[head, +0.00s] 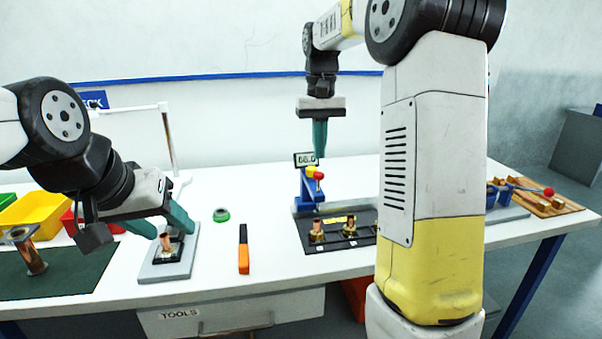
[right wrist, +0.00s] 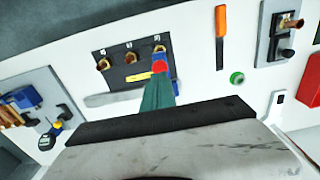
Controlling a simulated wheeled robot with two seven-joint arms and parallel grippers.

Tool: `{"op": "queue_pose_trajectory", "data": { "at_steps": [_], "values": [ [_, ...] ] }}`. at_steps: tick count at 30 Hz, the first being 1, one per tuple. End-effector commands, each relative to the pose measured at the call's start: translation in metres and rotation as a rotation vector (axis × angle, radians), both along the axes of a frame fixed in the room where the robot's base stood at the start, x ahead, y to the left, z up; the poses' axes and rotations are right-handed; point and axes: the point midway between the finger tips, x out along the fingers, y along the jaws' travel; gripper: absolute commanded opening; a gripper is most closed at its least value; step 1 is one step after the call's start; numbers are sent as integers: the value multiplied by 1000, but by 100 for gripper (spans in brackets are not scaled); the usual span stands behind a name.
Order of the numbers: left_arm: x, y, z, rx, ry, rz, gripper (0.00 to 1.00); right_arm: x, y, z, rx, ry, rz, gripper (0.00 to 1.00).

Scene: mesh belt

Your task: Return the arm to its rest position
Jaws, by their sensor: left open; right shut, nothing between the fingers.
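My right gripper (head: 320,150) hangs fingers-down with its teal fingers shut and empty. In the head view its tips are just above the red and yellow knob (head: 315,173) of a blue stand (head: 309,190). The right wrist view shows the shut fingers (right wrist: 158,90) with the red knob (right wrist: 159,66) at their tips; I cannot tell whether they touch. My left gripper (head: 160,228) is open at a grey fixture (head: 157,272), its fingers either side of a small copper piece (head: 166,243). I cannot tell whether they touch the piece.
A dark plate (head: 362,216) with several brass fittings lies beside the blue stand. An orange-handled tool (head: 243,257) and a green ring (head: 221,215) lie mid-table. A yellow bin (head: 40,212) and a green mat (head: 60,280) are at left. A wooden board (head: 548,203) is at right.

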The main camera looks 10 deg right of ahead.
Motion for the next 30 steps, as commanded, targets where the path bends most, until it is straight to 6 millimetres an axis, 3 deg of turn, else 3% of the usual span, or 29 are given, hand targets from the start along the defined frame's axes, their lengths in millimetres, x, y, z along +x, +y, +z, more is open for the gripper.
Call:
{"op": "queue_pose_trajectory", "data": {
  "at_steps": [14,17,23,30],
  "values": [
    [0,0,0,0,0,0,51,-9,-1,8,13,-18,0,0],
    [0,0,0,0,0,0,51,-29,-3,16,40,-61,1,0],
    [0,0,0,0,0,0,51,-99,0,27,117,-211,12,0],
    [0,0,0,0,0,0,51,-185,11,11,175,-399,21,0]
  ]
}}
